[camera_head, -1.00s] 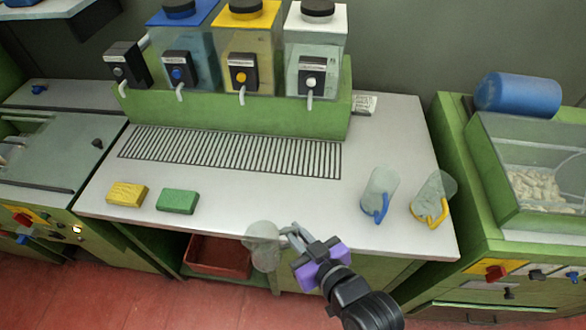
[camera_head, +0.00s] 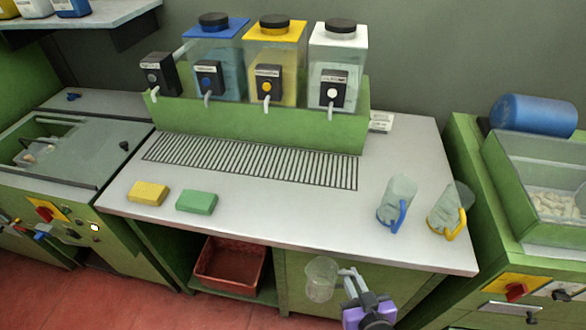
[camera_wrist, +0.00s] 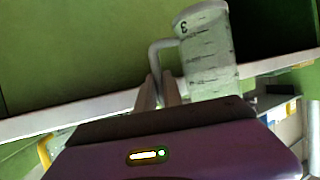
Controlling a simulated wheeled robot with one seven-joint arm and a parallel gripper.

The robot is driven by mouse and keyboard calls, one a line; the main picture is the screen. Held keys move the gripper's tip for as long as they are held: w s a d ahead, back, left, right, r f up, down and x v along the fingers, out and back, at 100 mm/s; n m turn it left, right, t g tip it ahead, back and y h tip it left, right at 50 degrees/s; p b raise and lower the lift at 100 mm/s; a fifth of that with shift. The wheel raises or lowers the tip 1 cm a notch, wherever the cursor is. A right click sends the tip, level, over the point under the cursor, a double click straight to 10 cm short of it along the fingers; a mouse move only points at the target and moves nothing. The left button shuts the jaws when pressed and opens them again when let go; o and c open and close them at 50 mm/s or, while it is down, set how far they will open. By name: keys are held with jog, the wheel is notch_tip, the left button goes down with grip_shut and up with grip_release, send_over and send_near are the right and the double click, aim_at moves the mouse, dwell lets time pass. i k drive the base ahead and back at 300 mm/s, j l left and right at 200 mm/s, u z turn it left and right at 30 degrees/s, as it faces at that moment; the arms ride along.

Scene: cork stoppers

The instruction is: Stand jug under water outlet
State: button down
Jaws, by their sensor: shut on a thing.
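My gripper (camera_head: 352,280) is shut on the grey handle of a clear jug (camera_head: 321,280). The jug is in front of the counter's front face, below the worktop edge in the head view. In the wrist view, my fingers (camera_wrist: 160,93) pinch the handle and the clear jug with dark graduation marks (camera_wrist: 207,58) is beside them. Several spouts hang over the slatted drain grille (camera_head: 250,160): a black tap unit (camera_head: 158,74) at far left, then blue-lidded (camera_head: 215,60), yellow-lidded (camera_head: 275,60) and white-lidded (camera_head: 338,60) tanks. Their labels are too small to read.
A blue-handled jug (camera_head: 398,200) and a yellow-handled jug (camera_head: 450,210) stand at the worktop's right. A yellow sponge (camera_head: 148,193) and a green sponge (camera_head: 197,202) lie front left. A red bin (camera_head: 230,267) is below. The worktop's middle front (camera_head: 290,215) is clear.

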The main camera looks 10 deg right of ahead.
aim_at(178, 145)
jog(key=i+j, duration=0.1)
jog(key=j, duration=0.35)
jog(key=i+j, duration=0.1)
jog(key=j, duration=0.3)
jog(key=i+j, duration=0.15)
jog(key=j, duration=0.3)
